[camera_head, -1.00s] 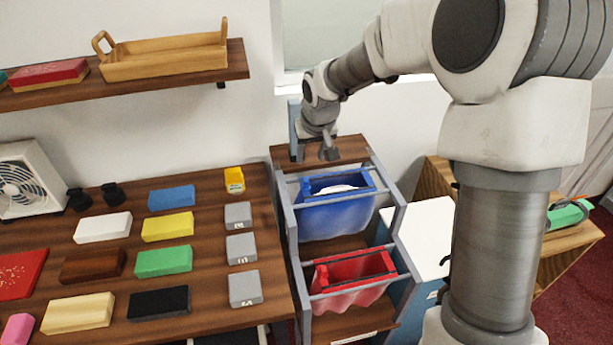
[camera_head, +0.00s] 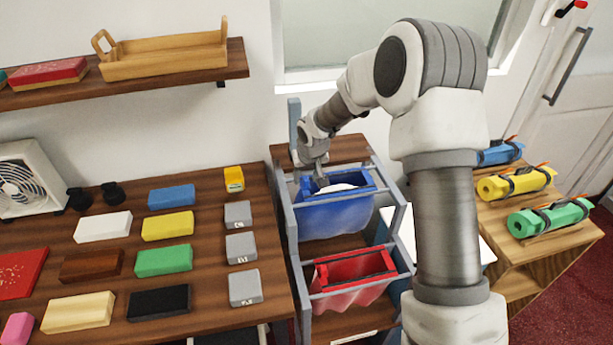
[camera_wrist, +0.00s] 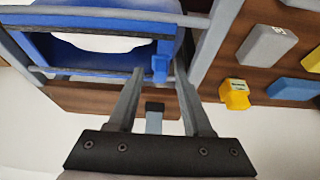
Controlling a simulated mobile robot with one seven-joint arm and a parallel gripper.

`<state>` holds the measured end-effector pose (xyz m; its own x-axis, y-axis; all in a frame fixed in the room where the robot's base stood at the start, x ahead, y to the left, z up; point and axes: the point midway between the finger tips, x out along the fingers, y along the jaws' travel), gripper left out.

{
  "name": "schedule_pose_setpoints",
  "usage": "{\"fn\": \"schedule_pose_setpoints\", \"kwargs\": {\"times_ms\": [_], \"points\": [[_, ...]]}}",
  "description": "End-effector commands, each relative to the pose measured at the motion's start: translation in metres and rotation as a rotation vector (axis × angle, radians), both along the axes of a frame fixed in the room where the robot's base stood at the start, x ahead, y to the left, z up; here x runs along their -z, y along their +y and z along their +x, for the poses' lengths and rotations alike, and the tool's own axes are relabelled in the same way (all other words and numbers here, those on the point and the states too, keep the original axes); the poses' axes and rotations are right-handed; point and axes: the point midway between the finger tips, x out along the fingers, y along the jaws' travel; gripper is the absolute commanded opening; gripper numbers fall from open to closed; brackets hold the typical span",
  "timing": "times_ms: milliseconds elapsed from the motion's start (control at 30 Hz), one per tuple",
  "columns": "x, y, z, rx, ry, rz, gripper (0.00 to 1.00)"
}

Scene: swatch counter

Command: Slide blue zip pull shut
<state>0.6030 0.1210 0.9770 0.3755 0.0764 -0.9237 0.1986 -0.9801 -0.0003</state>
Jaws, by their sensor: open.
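The blue bag (camera_head: 335,216) hangs in the upper level of the grey frame, its mouth open with something white inside. It also shows in the wrist view (camera_wrist: 60,59). The blue zip pull (camera_wrist: 160,68) is a small block at the bag's rim, at the mouth's right end in the wrist view. My gripper (camera_head: 320,180) is over the back left corner of the bag. In the wrist view my gripper (camera_wrist: 159,72) is open, with the pull showing between its fingertips. I cannot tell whether a finger touches it. The pull is not clear in the head view.
A red bag (camera_head: 350,275) hangs lower in front, in the same frame. Grey frame rails (camera_head: 286,215) run close around the blue bag. The wooden counter (camera_head: 215,300) at left holds coloured blocks and a yellow object (camera_head: 234,180). Rolled bundles (camera_head: 550,217) lie at right.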

Motion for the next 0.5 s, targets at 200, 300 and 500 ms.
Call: {"fn": "schedule_pose_setpoints", "kwargs": {"times_ms": [200,300,500], "points": [[-0.0002,0.0000,-0.0001,0.000,0.000,0.000,0.30],[-0.0003,0.0000,-0.0001,0.000,0.000,0.000,0.12],[-0.0003,0.0000,-0.0002,0.000,0.001,0.000,0.00]]}}
